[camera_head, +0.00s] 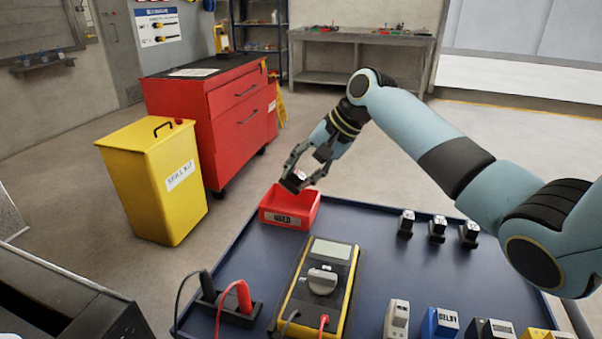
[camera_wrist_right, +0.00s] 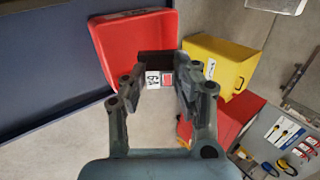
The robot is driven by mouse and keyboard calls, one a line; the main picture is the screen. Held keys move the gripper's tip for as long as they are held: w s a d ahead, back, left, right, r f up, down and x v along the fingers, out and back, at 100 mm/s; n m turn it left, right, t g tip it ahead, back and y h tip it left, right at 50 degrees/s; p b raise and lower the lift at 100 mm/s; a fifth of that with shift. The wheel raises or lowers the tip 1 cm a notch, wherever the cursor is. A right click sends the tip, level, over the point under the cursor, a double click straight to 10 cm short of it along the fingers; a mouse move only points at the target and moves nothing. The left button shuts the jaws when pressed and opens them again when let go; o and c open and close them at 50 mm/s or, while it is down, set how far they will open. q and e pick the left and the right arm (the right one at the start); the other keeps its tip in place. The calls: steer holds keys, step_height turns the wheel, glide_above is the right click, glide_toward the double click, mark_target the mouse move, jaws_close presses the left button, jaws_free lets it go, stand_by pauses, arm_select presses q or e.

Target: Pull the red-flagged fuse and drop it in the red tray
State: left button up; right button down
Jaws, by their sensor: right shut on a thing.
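My right gripper (camera_head: 306,179) is shut on a fuse (camera_head: 299,175), a small dark block with a white face and a bit of red. In the right wrist view the fuse (camera_wrist_right: 154,79) sits between the fingertips (camera_wrist_right: 160,82), with a white printed label and a red patch. The red tray (camera_head: 309,212), labelled USED, stands at the far left corner of the blue tabletop. It also shows in the right wrist view (camera_wrist_right: 125,62). In the head view the fuse is held over the tray's back part, apart from its floor. My left gripper is not in view.
A multimeter (camera_head: 320,280) and its probes (camera_head: 229,299) lie on the blue tabletop (camera_head: 375,240). Several fuses (camera_head: 437,229) and labelled blocks (camera_head: 440,323) stand to the right. A yellow bin (camera_head: 160,190) and a red cabinet (camera_head: 215,115) stand beyond the table.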

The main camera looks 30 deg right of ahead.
steer(key=c, duration=0.9)
jaws_free()
steer(key=shift+c, duration=0.2)
